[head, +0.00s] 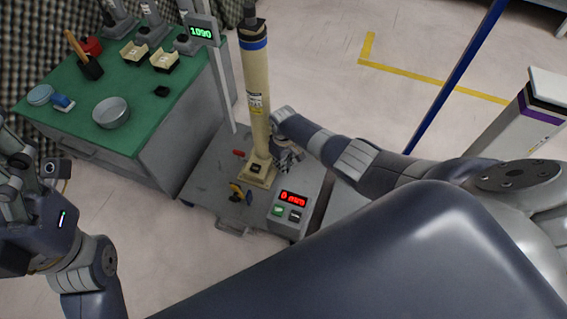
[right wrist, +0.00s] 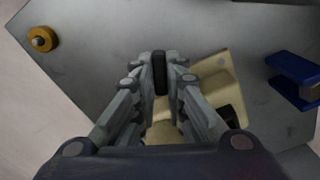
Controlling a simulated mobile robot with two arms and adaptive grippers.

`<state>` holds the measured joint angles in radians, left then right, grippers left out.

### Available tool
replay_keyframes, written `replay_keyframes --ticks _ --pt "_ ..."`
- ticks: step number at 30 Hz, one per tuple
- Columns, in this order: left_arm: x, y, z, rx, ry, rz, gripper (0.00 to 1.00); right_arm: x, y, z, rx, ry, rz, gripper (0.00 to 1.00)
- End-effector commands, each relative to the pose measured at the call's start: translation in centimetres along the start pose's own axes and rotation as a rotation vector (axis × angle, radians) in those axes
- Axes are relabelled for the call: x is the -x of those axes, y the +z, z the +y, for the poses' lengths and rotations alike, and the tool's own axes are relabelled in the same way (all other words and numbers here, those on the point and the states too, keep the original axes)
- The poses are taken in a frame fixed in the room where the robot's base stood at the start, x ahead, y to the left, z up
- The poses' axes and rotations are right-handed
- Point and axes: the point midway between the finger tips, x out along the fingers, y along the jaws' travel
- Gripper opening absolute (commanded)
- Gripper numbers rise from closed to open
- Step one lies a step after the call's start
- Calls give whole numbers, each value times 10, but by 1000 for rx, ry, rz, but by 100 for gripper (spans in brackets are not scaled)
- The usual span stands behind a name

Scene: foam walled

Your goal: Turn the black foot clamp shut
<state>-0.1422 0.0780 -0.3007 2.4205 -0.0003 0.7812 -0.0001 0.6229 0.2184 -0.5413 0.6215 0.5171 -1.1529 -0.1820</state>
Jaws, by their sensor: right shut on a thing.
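The black foot clamp shows in the right wrist view as an upright black bar (right wrist: 160,72) between the fingertips of my right gripper (right wrist: 161,82). The gripper is shut on it, beside the beige foot (right wrist: 222,78) of the column. In the head view my right gripper (head: 288,156) is low, just right of the beige column (head: 257,95), and hides the clamp there. The column stands upright on a grey platform (head: 205,185). How far the clamp is turned cannot be seen. My left gripper (head: 18,172) is at the left edge, far from the platform; its jaws are unclear.
A red handle (head: 239,153) and a yellow clamp (head: 237,191) are left of the column's foot. A display box (head: 291,203) reading 0 mm is at the platform's front right. A green bench (head: 75,130) with dishes and tools stands left. A blue pole (head: 455,75) rises right.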

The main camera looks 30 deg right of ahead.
Motion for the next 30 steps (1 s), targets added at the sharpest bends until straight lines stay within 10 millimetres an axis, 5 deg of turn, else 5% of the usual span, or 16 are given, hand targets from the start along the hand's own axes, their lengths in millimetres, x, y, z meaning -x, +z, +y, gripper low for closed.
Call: replay_keyframes --ticks 15,30 --pt "2 0 0 1 0 -5 72 0 0 -1 358 0 -1 0" --pt "2 1 0 0 0 -6 72 0 0 -1 436 -1 0 0"
